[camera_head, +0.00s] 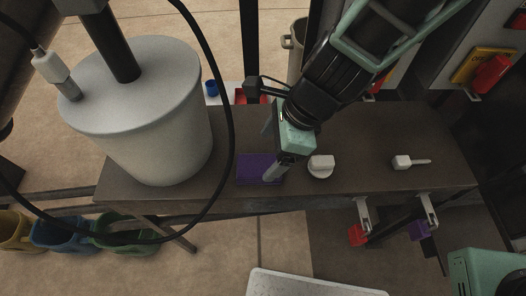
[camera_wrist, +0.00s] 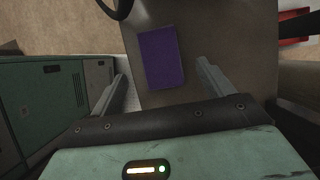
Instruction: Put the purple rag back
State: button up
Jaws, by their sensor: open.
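The purple rag (camera_head: 258,167) lies flat on the brown bench top (camera_head: 227,128), near its front edge and right of a large pale bucket. In the wrist view the rag (camera_wrist: 162,57) is a plain purple rectangle, seen between and beyond my fingers. My gripper (camera_head: 273,170) points down at the rag's right side and covers part of it in the head view. Whether a finger touches the bench is unclear. A purple piece (camera_head: 420,230) shows by a white clip below the bench's right end.
The pale bucket (camera_head: 150,120) stands on the bench's left; a black cable loops past it. A white knob (camera_head: 320,166) and a white handle (camera_head: 408,162) lie right of my gripper. A red piece (camera_head: 357,236) is below the front edge. Coloured bins (camera_head: 62,235) sit at lower left.

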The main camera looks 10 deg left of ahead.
jog(key=p+v, duration=0.2)
jog(key=v, duration=0.5)
jog(key=shift+d, duration=0.1)
jog(key=s+d+r+n+h, duration=0.2)
jog(key=s+d+r+n, duration=0.1)
jog(key=d+n, duration=0.5)
jog(key=s+d+r+n+t+h, duration=0.1)
jog(key=s+d+r+n, duration=0.2)
jog(key=d+n, duration=0.5)
jog(key=r+n, duration=0.1)
jog(key=n, duration=0.5)
jog(key=shift+s+n+h, duration=0.4)
jog(key=shift+r+p, duration=0.85)
jog(key=shift+r, duration=0.15)
